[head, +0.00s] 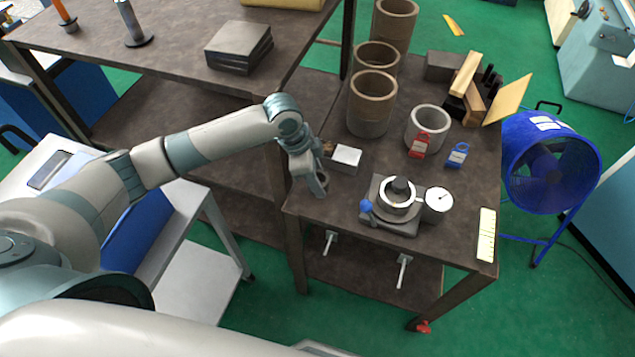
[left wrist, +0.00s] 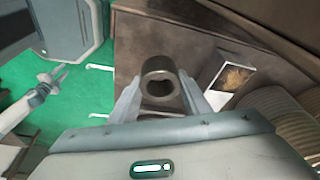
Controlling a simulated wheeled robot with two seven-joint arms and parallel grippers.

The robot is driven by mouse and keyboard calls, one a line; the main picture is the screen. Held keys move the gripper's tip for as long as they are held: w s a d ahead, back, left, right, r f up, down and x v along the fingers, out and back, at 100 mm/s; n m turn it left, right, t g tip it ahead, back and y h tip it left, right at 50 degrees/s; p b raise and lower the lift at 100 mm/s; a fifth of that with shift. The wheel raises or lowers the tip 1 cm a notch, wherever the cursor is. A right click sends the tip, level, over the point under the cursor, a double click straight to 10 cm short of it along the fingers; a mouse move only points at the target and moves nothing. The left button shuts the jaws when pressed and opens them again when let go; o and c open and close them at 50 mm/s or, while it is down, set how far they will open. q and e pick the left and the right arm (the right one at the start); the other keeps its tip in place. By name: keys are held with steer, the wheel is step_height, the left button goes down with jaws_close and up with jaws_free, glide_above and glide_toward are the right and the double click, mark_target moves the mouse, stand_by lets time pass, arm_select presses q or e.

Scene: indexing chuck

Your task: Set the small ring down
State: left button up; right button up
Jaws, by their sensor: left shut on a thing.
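My left gripper (head: 319,185) is shut on the small ring, a short grey metal ring (left wrist: 161,92). In the left wrist view the ring sits between the two fingertips with its bore showing. In the head view the gripper is over the front left part of the dark bench and mostly hides the ring; whether the ring touches the bench I cannot tell. The chuck (head: 398,193), with a pale ring around a dark centre, stands right of the gripper on a square base. My right gripper (left wrist: 52,78) shows small in the left wrist view; its opening is unclear.
A white-topped box (head: 346,156) is close behind the gripper. A dial gauge (head: 439,200) and blue knob (head: 366,206) flank the chuck. A larger grey ring (head: 427,128), a red tag (head: 419,144), a blue tag (head: 457,154) and brown cylinders (head: 371,105) stand farther back.

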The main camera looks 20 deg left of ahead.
arm_select(q)
steer(key=shift+f+p, duration=0.35)
steer(key=shift+f, duration=0.9)
steer(key=shift+f, duration=0.15)
steer(key=o, duration=1.5)
steer(key=shift+s, duration=0.1)
steer(key=shift+b+v, duration=1.05)
steer(key=shift+v, duration=2.8)
